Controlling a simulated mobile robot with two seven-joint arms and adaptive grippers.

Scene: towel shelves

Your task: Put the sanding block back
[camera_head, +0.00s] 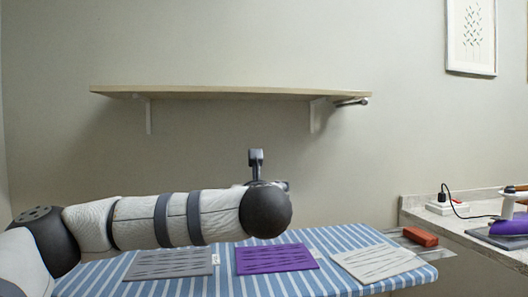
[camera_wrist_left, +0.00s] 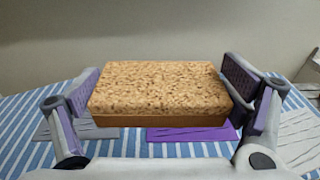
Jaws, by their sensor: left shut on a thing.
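The sanding block (camera_wrist_left: 160,88), a tan cork-like block with a darker brown front edge, is held between the two finger pads of my left gripper (camera_wrist_left: 163,82). It lies flat and level in the left wrist view, above the striped board. In the head view my left arm reaches in from the left, and its round dark wrist hides the block and the fingers. My right gripper is in neither view.
An empty wooden shelf (camera_head: 230,94) is on the wall. The striped ironing board (camera_head: 225,281) carries grey (camera_head: 170,264), purple (camera_head: 276,259) and white (camera_head: 376,264) mats.

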